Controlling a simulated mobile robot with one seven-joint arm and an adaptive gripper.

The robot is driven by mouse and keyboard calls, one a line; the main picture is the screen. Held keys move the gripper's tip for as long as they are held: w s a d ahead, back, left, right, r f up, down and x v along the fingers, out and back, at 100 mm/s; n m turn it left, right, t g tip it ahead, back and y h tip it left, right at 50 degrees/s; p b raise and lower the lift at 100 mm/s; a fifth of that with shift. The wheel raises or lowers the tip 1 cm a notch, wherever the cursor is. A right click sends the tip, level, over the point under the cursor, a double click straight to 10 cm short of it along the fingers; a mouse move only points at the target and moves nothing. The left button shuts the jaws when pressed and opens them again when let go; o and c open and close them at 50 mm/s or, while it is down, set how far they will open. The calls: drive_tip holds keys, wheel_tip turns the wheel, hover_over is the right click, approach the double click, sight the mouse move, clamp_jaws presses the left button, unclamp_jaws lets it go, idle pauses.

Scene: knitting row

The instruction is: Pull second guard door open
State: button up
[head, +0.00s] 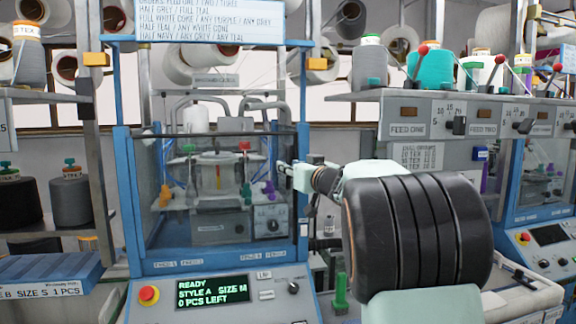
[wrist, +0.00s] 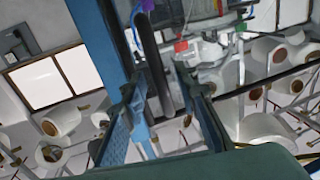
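The guard door (head: 190,225) of the blue-framed knitting machine in the middle of the head view is a clear panel with a dark top edge. It looks shut. Whether this machine is the second in the row I cannot tell. My gripper (head: 287,172) is at the door's right edge, by the blue post. In the wrist view, a dark upright bar (wrist: 152,60), seemingly the door handle, runs between the fingers of my gripper (wrist: 160,85). The fingers stand apart, with gaps visible beside the bar. My arm hides part of the area right of the door.
Below the door, a control panel has a red button (head: 148,295) and a screen (head: 211,292) reading READY. Another blue-framed machine (head: 513,170) stands at right. Shelves with cones flank the middle machine. A blue box (head: 50,272) sits at lower left.

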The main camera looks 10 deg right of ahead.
drive_tip(key=shift+w+a, duration=0.15)
drive_tip(key=shift+w, duration=0.45)
drive_tip(key=shift+c, duration=0.5)
clamp_jaws()
